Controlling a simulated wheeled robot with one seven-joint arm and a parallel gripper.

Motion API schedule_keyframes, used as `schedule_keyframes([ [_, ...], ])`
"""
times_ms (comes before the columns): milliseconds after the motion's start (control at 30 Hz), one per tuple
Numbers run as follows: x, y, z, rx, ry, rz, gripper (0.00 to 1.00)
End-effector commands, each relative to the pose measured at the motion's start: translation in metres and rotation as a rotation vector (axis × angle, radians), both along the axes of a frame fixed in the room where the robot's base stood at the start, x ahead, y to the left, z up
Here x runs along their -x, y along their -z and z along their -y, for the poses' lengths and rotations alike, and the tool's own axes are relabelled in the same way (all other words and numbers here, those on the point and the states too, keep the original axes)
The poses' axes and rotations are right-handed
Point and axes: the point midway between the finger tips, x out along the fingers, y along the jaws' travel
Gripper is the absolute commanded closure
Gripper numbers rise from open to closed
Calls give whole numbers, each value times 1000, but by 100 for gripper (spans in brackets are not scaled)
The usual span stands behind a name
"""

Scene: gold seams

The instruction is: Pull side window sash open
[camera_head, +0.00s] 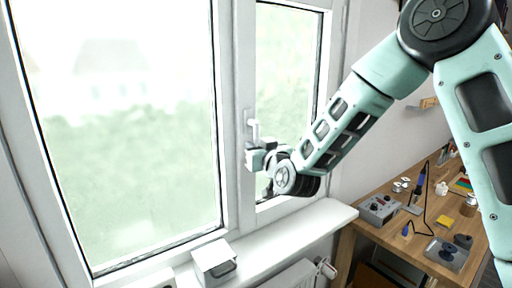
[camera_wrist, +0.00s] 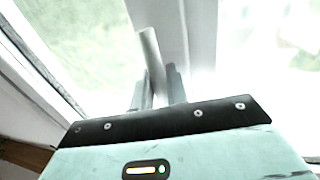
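The side window sash (camera_head: 287,75) is the narrow pane right of the big window, and it looks closed in its frame. Its pale handle (camera_head: 254,128) stands upright on the left stile of the sash. My gripper (camera_head: 252,150) is at the lower part of this handle. In the wrist view the handle (camera_wrist: 151,52) runs down between the two fingers of my gripper (camera_wrist: 157,82), which sit close on either side of it. The fingers look shut on the handle; their contact faces are hidden.
A white sill (camera_head: 290,232) runs below the window, with a small white box (camera_head: 214,262) on it. A radiator (camera_head: 290,277) is under the sill. A wooden workbench (camera_head: 385,232) with tools and a grey device (camera_head: 379,209) stands at the right.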

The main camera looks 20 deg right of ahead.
Motion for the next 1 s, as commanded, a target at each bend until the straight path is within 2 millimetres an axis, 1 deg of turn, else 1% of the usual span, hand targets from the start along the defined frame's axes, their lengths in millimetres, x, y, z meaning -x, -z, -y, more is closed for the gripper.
schedule_keyframes([
  [267,0,1,1,10,0,4,100],
  [467,-1,4,5,70,1,25,100],
  [700,-4,5,15,234,2,81,100],
  [1000,-9,-2,31,503,3,171,100],
])
